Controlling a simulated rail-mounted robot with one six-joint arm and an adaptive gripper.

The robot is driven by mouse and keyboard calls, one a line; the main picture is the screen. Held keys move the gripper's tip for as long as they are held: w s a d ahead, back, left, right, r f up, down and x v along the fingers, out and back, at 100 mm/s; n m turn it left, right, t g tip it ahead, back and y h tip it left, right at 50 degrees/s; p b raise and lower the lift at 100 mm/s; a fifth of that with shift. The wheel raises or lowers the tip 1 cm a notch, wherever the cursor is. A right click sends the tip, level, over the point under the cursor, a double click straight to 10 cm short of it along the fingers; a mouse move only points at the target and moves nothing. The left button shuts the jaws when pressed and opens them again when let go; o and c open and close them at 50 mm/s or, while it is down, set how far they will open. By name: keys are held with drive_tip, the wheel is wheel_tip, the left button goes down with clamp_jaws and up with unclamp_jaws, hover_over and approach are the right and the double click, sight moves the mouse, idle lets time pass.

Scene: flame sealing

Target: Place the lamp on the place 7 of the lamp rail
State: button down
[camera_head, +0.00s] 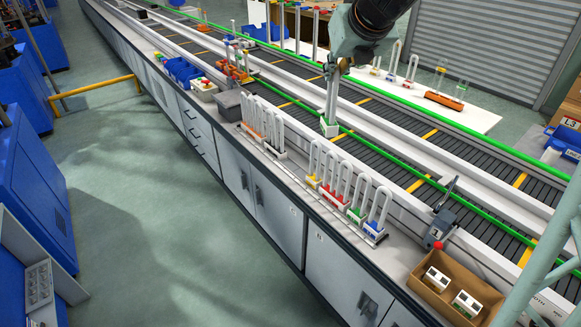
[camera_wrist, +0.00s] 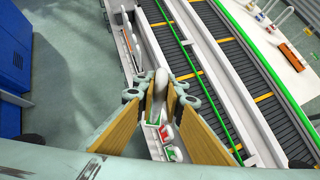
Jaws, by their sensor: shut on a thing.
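My gripper (camera_head: 334,70) is shut on a white U-shaped lamp (camera_head: 331,97) with a green-marked base. The lamp hangs roughly upright, base down, and in the picture overlaps the conveyor's near side. In the wrist view, my gripper (camera_wrist: 163,88) has its tan fingers on either side of the white lamp tube (camera_wrist: 160,82). The lamp rail (camera_head: 294,168) runs along the front bench. Lamps stand on it in two groups: a left group (camera_head: 262,122) and a right group (camera_head: 345,187) with yellow, red, green and blue bases. A bare stretch lies between the groups. Place numbers are not readable.
Green-edged conveyors (camera_head: 410,160) run behind the rail. A grey device with a red knob (camera_head: 441,228) and a cardboard box (camera_head: 455,288) stand right of the rail. A grey box (camera_head: 227,106) stands left of it. Lamps with red and green bases show below the fingers in the wrist view.

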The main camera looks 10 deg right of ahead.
drive_tip(key=w+a+f+n+y+b, duration=0.1)
drive_tip(key=w+a+f, duration=0.1)
drive_tip(key=f, duration=0.7)
drive_tip(key=w+a+f+n+y+b, duration=0.1)
drive_tip(key=w+f, duration=0.4)
drive_tip(key=f, duration=0.5)
drive_tip(key=w+a+f+n+g+y+b, duration=0.1)
drive_tip(key=w+a+f+n+y+b, duration=0.1)
drive_tip(key=f, duration=0.7)
drive_tip(key=w+a+n+b, duration=0.1)
drive_tip(key=a, duration=0.1)
drive_tip(key=shift+w+a+f, duration=0.25)
drive_tip(key=shift+a+f, duration=0.05)
drive_tip(key=shift+a, duration=0.1)
drive_tip(key=w+f+p, duration=0.1)
drive_tip(key=w+p, duration=0.1)
drive_tip(key=w, duration=1.4)
drive_tip(key=shift+d+f, duration=0.25)
drive_tip(key=shift+d, duration=0.2)
